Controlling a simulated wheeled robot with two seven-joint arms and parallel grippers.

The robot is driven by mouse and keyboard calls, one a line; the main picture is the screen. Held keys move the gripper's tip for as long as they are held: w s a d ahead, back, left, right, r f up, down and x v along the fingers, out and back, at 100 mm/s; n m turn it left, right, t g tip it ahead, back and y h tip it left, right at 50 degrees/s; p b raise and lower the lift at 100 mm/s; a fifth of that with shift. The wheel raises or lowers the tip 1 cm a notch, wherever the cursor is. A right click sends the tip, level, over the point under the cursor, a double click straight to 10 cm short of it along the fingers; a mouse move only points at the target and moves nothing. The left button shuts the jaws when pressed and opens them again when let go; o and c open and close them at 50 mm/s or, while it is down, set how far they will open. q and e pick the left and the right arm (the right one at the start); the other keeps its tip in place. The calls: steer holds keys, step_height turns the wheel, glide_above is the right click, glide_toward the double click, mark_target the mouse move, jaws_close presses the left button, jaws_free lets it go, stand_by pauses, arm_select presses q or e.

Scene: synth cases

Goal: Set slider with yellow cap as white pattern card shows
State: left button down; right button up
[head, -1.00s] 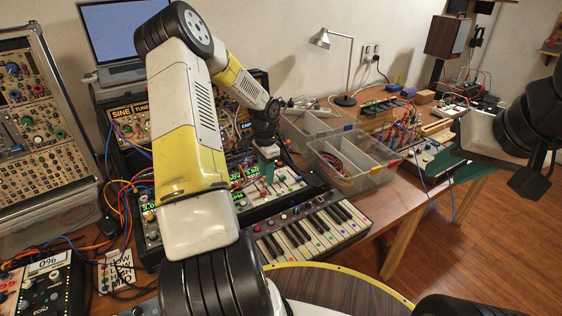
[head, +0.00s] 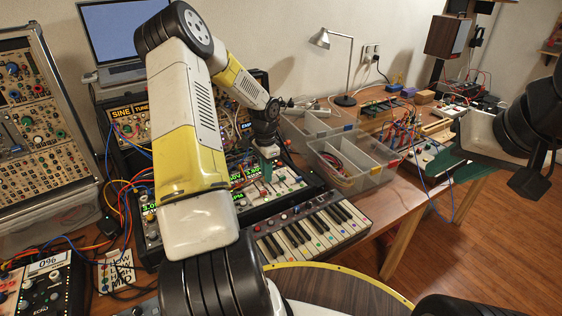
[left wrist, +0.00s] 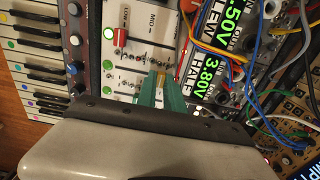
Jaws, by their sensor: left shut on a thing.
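My left gripper (head: 266,176) reaches down to the slider panel behind the keyboard. In the left wrist view its green fingers (left wrist: 160,92) are shut on the yellow cap (left wrist: 161,76), which shows between the tips. The panel (left wrist: 140,50) is pale, with LOW and MID printed on it; a red-capped slider (left wrist: 120,38) stands apart from the fingers. The gripper hides part of the panel.
A small keyboard (head: 308,236) is in front of the panel. Clear plastic bins (head: 352,176) stand to the right. Patch cables (left wrist: 240,55) run close to my left gripper. A sequencer box (head: 42,290) is at the lower left.

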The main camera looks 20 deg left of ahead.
mark_target(276, 192)
stand_by(0.7)
arm_select(q)
steer(key=s+d, duration=0.4)
steer(key=d, duration=0.1)
steer(key=shift+s, duration=0.25)
steer(key=c, duration=1.4)
jaws_free()
steer(key=shift+d, duration=0.1)
steer(key=shift+c, duration=0.2)
